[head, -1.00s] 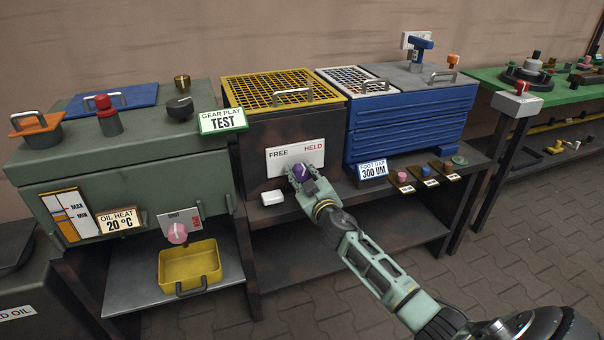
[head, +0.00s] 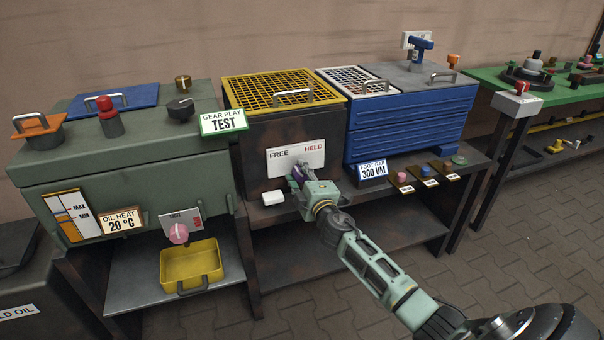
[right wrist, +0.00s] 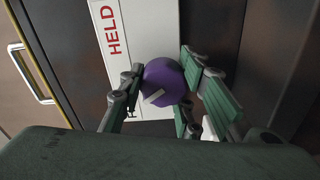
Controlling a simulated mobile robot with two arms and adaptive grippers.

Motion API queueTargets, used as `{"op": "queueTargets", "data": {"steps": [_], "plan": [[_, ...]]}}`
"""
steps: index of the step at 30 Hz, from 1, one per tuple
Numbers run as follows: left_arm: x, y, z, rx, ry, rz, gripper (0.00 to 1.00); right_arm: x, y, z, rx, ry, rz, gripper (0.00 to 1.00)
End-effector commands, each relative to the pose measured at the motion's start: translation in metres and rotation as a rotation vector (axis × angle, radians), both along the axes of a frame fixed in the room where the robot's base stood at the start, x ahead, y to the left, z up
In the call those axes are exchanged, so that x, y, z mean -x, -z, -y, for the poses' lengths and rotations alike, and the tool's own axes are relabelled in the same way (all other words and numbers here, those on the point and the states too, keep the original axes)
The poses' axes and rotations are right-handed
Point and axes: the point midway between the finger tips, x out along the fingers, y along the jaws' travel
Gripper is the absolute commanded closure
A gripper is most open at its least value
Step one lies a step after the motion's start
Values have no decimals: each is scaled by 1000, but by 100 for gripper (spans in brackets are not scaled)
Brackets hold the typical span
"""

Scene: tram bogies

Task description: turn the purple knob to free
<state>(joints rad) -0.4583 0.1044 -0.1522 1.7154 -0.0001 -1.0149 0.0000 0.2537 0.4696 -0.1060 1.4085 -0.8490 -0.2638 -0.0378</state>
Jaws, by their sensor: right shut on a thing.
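The purple knob (right wrist: 163,82) sits on a white plate (head: 296,158) marked FREE on the left and HELD on the right, on the front of the dark box under the yellow grid. In the head view the gripper hides most of the knob. My left gripper is not in view.
A small white block (head: 273,198) lies on the ledge left of my gripper. A FOOT GAP sign (head: 373,170) and several small coloured knobs stand to the right. A yellow tray (head: 191,265) sits lower left. The shelf below is clear.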

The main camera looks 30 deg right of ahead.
Motion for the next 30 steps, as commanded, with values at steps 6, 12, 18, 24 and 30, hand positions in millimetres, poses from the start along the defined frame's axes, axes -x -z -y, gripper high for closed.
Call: {"op": "queueTargets", "data": {"steps": [6, 12, 18, 24, 30], "plan": [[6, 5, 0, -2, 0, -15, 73, -1, -9, 4, 95, 7, -10, 96], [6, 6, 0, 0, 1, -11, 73, -2, -10, 4, 135, 8, -17, 95], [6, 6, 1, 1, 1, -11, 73, -2, -11, 4, 145, 7, -19, 95], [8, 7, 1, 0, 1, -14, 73, -2, -11, 3, 144, 7, -18, 96], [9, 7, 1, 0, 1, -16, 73, -2, -10, 3, 141, 6, -20, 55]]}}
